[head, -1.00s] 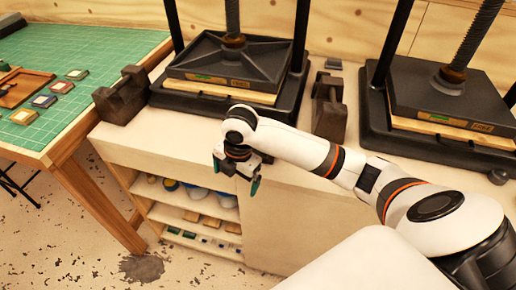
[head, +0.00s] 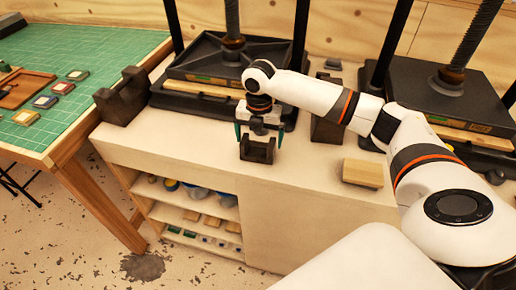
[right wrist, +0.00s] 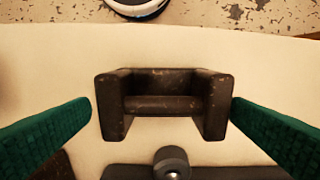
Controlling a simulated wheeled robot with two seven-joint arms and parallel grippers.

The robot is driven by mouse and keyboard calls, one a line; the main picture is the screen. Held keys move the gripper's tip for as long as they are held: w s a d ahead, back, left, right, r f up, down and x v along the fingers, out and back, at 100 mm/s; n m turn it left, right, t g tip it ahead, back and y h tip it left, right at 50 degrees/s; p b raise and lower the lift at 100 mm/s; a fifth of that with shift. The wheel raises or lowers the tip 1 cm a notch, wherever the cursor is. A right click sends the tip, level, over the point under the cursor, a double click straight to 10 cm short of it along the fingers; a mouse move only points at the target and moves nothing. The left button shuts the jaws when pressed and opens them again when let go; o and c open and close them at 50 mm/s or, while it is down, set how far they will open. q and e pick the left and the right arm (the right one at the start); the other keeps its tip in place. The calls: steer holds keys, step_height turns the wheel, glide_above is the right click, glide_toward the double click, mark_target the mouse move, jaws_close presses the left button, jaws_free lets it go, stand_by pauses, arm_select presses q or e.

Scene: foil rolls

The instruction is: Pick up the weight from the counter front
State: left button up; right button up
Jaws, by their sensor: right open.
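The weight at the counter front is a dark, worn, U-shaped metal block (head: 257,150) standing on the pale counter. It also shows in the middle of the right wrist view (right wrist: 165,104). My right gripper (head: 259,138) is open over it, its green fingers pointing down on either side. In the right wrist view one green finger is left of the weight and one right of it, with small gaps to its ends. The right gripper holds nothing. My left gripper is not in view.
A similar dark weight (head: 122,96) stands at the counter's left end, another (head: 325,124) partly behind my right arm. Two black presses (head: 225,60) (head: 440,95) stand behind. A wooden block (head: 363,173) lies to the right. A green-matted table (head: 80,50) is at left.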

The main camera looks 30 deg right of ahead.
mark_target(258, 151)
steer(key=shift+a+f+p, duration=0.15)
steer(key=shift+f+p, duration=0.5)
steer(key=shift+f, duration=2)
steer(key=c, duration=1.5)
steer(key=shift+w+r, duration=0.15)
steer(key=shift+w, duration=0.05)
steer(key=shift+c, duration=0.7)
